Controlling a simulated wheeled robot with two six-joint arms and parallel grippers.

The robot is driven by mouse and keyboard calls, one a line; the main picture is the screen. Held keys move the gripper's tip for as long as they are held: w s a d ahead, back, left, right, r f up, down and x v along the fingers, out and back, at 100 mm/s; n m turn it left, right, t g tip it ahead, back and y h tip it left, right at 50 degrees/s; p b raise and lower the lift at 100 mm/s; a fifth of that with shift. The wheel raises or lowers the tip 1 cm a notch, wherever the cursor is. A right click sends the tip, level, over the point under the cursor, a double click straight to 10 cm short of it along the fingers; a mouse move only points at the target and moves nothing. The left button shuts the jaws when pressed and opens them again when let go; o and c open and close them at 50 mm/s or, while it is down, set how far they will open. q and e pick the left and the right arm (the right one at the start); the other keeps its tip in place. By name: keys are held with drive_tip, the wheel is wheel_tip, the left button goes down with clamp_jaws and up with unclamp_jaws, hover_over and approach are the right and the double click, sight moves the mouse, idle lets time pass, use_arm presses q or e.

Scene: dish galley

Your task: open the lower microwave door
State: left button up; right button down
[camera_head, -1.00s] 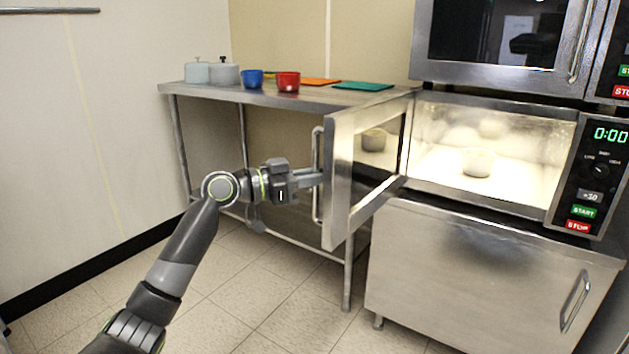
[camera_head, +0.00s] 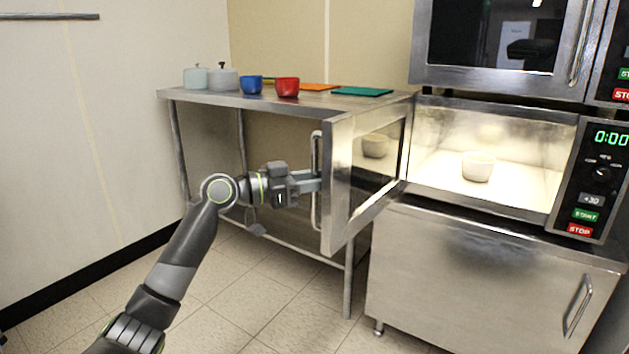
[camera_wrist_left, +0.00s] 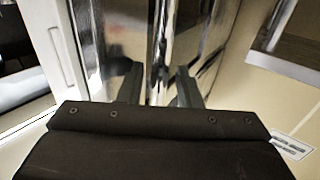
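The lower microwave door (camera_head: 340,210) stands swung wide open to the left of the lit lower microwave cavity (camera_head: 510,150). Its vertical bar handle (camera_head: 315,215) is on the door's outer left side. My left gripper (camera_head: 314,181) is at the middle of this handle, its fingers on either side of the bar. In the left wrist view the two dark fingers (camera_wrist_left: 158,85) stand a little apart with the shiny handle between them; the exact contact is hard to see. A pale bowl (camera_head: 478,166) sits inside the cavity. My right gripper is out of view.
A steel table (camera_head: 200,97) behind the door holds pots, a blue pot (camera_head: 251,85), a red pot (camera_head: 287,87) and boards. An upper microwave (camera_head: 490,40) is shut. A steel cabinet (camera_head: 470,270) stands below. Floor is clear in front.

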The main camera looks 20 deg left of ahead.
use_arm(q)
drive_tip(key=shift+s+a+f, duration=0.1)
drive_tip(key=v, duration=1.7)
drive_tip(key=shift+p, duration=0.3)
drive_tip(key=shift+s, duration=0.1)
